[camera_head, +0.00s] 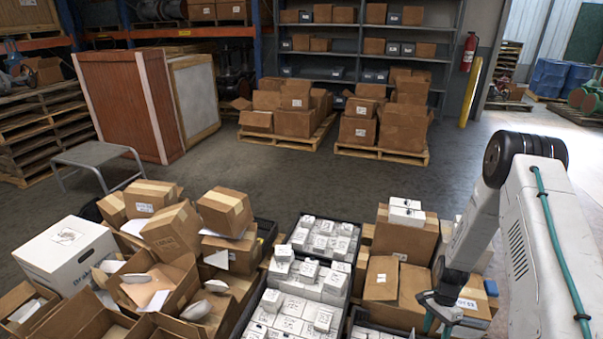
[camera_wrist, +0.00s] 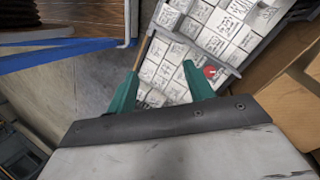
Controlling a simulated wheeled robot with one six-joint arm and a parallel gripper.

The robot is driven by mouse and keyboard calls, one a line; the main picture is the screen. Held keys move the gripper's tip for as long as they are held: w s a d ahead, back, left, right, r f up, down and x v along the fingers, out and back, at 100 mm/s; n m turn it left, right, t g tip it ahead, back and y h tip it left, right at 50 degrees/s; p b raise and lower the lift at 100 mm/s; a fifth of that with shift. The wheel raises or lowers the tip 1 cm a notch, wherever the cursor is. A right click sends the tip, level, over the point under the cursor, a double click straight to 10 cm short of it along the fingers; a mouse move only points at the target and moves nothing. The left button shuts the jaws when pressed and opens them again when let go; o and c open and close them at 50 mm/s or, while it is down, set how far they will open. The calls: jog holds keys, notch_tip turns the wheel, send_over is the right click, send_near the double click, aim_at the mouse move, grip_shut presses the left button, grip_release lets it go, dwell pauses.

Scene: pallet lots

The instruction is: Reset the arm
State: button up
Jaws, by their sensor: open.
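My gripper (camera_head: 441,322) is low at the right of the head view, on the end of my white arm. It hangs over or close to the brown cartons on the right of the near load; the exact gap cannot be told. In the wrist view my gripper (camera_wrist: 163,76) shows two green fingers spread apart, with nothing between them. Beyond the fingers is a crate of small white boxes (camera_wrist: 207,40) with writing on them. A small red mark shows near the right fingertip.
Open cartons (camera_head: 160,285) crowd the near left, and black crates of white boxes (camera_head: 303,285) stand in the middle. Two loaded pallets (camera_head: 385,154), shelving (camera_head: 360,40) and a yellow post (camera_head: 470,92) are farther back. The grey floor (camera_head: 300,185) between is clear.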

jog(key=s+a+r+n, duration=0.2)
jog(key=a+r+n, duration=0.1)
jog(key=r, duration=0.8)
jog(key=s+a+r+n, duration=0.1)
jog(key=a+r+n, duration=0.15)
jog(key=r, duration=0.95)
jog(key=s+a+r+n, duration=0.2)
jog(key=a+r+n, duration=0.1)
jog(key=r, duration=0.8)
jog(key=s+a+r+n+t, duration=0.2)
jog(key=s+a+r+n, duration=0.1)
jog(key=s+r, duration=0.6)
jog(key=s+a+r+n+t+h, duration=0.1)
jog(key=s+a+r+n+t, duration=0.2)
jog(key=s+r, duration=0.6)
notch_tip(320, 180, up, 2)
jog(key=a, duration=0.2)
jog(key=shift+s+a+r+h, duration=0.15)
jog(key=shift+a+h, duration=0.15)
